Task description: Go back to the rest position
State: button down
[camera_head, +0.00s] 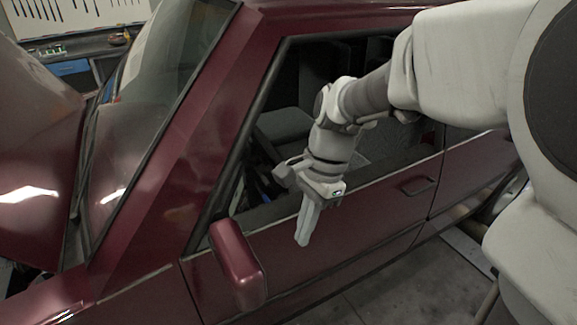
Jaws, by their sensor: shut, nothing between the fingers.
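My gripper (304,236) is in the middle of the head view, pointing down, with its two fingers together and nothing held. It is in front of the front door (340,240) of a dark red car, just right of the side mirror (238,264). The fingertips overlap the door panel in the picture; I cannot tell how far off the panel they are. My white arm comes in from the upper right and crosses in front of the open side window (285,125).
The car's windshield (150,110) and raised hood (35,150) are at the left. The door handle (418,185) is right of my gripper. Bare grey floor (400,295) shows at the lower right. A cluttered bench (75,48) stands behind the car.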

jog(key=s+d+r+n+t+h+b, duration=0.2)
jog(key=s+d+r+n+t, duration=0.2)
jog(key=s+d+n+t, duration=0.3)
jog(key=shift+s+d+r+n+b, duration=0.45)
jog(key=shift+s+n, duration=0.95)
jog(key=shift+n, duration=1.2)
jog(key=shift+d+f, duration=0.1)
jog(key=shift+f, duration=0.05)
